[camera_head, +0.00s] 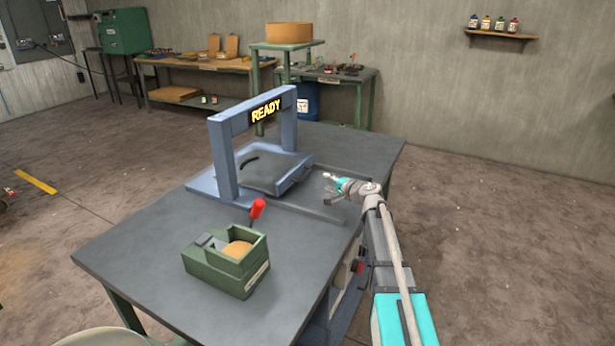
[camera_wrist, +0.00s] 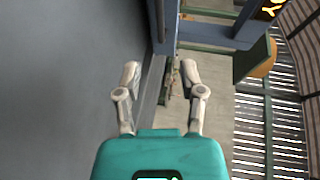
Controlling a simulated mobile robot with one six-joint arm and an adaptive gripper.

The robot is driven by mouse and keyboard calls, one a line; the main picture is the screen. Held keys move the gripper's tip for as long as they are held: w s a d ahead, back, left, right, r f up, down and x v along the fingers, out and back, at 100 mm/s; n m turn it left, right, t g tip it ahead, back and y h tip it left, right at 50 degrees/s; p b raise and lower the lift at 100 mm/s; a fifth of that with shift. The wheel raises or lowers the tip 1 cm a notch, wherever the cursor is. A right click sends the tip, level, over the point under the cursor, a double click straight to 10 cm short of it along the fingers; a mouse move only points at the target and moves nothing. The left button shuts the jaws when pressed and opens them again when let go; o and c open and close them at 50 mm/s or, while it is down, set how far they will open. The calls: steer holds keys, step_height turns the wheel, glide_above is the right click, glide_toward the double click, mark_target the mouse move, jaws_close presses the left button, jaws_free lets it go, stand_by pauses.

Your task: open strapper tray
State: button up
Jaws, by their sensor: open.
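The strapper (camera_head: 221,160) is a blue-grey arch on the workbench, with a lit yellow READY sign (camera_head: 265,109) on its top bar. Its shallow grey tray (camera_head: 266,181) lies under and in front of the arch, with a raised blue rim on the right; I cannot tell how far it is pulled out. My gripper (camera_head: 328,187) is open and empty, to the right of the tray and apart from it, near the bench's right edge. In the wrist view my gripper (camera_wrist: 160,70) shows two spread fingers, with part of the blue strapper frame (camera_wrist: 205,32) beyond them.
A green stand (camera_head: 287,46) and side tables stand behind. The floor right of the bench is clear.

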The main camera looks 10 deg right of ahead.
mark_target(306, 173)
steer(key=b+x, duration=0.2)
steer(key=x, duration=1)
steer(key=shift+w, duration=0.1)
steer(key=shift+c, duration=0.2)
jaws_close()
